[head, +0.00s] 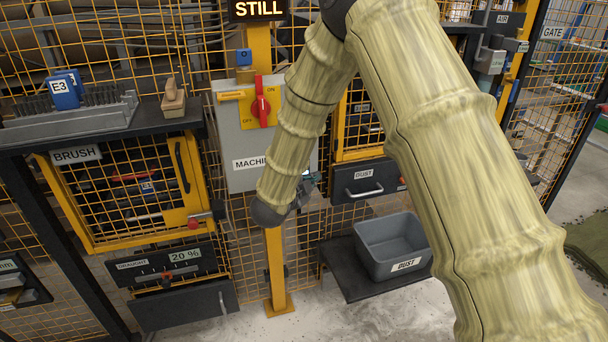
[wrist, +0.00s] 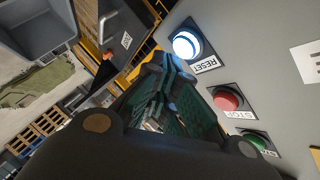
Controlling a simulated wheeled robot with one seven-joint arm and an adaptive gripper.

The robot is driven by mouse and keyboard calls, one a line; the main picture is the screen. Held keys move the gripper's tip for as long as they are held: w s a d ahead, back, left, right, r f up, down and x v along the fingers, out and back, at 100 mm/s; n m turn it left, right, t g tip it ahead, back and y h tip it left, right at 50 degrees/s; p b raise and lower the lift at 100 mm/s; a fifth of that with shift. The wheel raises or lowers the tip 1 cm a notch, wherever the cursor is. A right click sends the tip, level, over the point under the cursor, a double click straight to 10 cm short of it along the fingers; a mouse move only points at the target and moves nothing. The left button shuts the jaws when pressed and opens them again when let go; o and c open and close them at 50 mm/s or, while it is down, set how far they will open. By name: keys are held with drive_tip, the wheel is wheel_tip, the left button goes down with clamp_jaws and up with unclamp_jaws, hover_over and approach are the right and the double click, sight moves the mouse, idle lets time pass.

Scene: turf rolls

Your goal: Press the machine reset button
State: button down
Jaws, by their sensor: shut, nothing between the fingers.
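The reset button (wrist: 186,45) shows in the wrist view as a lit white-blue disc in a dark ring, with a RESET label below it. It sits on the grey machine box, beside a red stop button (wrist: 228,98) and a green button (wrist: 258,140). My gripper (wrist: 168,68) is shut and empty. Its fingertips are beside the reset button, just left of it in the picture; I cannot tell whether they touch it. In the head view the machine box (head: 226,135) is partly covered by my arm, which hides the buttons and most of my gripper.
A red switch handle (head: 261,106) is on the box front. A sign (head: 258,9) above reads STILL. A grey dust bin (head: 391,246) stands on a dark shelf at lower right. A brush cabinet (head: 125,185) stands left, with yellow mesh fencing behind.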

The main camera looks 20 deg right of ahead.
drive_tip(key=shift+w, duration=0.2)
drive_tip(key=shift+w, duration=0.2)
drive_tip(key=shift+w, duration=0.45)
idle(0.8)
drive_tip(key=shift+s, duration=0.9)
drive_tip(key=s, duration=0.5)
drive_tip(key=shift+d, duration=0.1)
idle(0.5)
drive_tip(key=shift+f, duration=0.1)
idle(0.4)
